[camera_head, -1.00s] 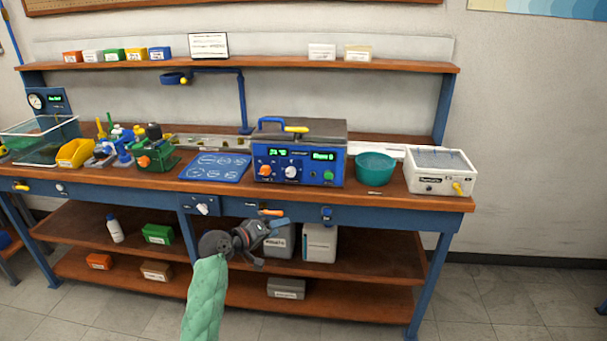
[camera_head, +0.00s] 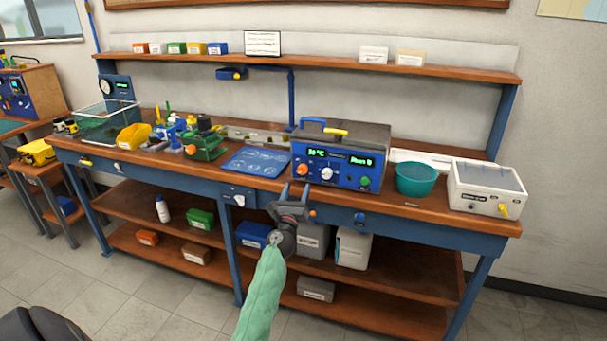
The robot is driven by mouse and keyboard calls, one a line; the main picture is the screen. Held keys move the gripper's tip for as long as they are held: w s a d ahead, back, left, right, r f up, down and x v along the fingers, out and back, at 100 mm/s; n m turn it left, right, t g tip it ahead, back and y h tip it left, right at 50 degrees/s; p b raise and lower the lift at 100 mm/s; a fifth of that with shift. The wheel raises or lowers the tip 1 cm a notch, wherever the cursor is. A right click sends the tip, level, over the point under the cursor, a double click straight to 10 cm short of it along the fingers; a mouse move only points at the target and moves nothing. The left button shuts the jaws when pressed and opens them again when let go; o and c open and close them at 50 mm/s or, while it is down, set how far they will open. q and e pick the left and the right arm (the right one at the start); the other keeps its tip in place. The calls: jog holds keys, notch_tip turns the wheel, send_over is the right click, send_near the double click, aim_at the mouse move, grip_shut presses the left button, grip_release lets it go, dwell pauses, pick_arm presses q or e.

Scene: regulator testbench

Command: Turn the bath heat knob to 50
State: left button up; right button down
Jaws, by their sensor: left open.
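The bath unit (camera_head: 336,182) is a blue-fronted box with a grey lid, standing on the bench right of centre. Its front carries an orange knob (camera_head: 302,170), a white knob (camera_head: 326,174), a green button (camera_head: 365,181) and two green-lit displays. The knob labels are too small to read, so I cannot tell which is the heat knob. The left display seems to read about 30 °C. My left gripper (camera_head: 295,193) is open and empty, its fingers pointing up towards the bench edge, just below the orange knob and apart from it. My right gripper is not in view.
A teal bowl (camera_head: 416,179) and a white box (camera_head: 486,191) stand right of the bath. A blue mat (camera_head: 256,160) and green-based apparatus (camera_head: 205,145) lie left. The bench front (camera_head: 400,229) has small knobs. An upper shelf (camera_head: 340,60) runs behind.

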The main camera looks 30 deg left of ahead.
aim_at(302, 172)
pick_arm(q)
jog(key=x, duration=0.6)
jog(key=shift+w+a+r+p, duration=0.1)
jog(key=shift+p, duration=0.3)
jog(key=shift+w+a+r, duration=0.2)
jog(key=shift+w, duration=0.3)
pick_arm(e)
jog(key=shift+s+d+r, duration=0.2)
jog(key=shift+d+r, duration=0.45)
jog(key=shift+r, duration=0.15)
pick_arm(q)
jog(key=shift+c, duration=0.4)
jog(key=c, duration=0.9)
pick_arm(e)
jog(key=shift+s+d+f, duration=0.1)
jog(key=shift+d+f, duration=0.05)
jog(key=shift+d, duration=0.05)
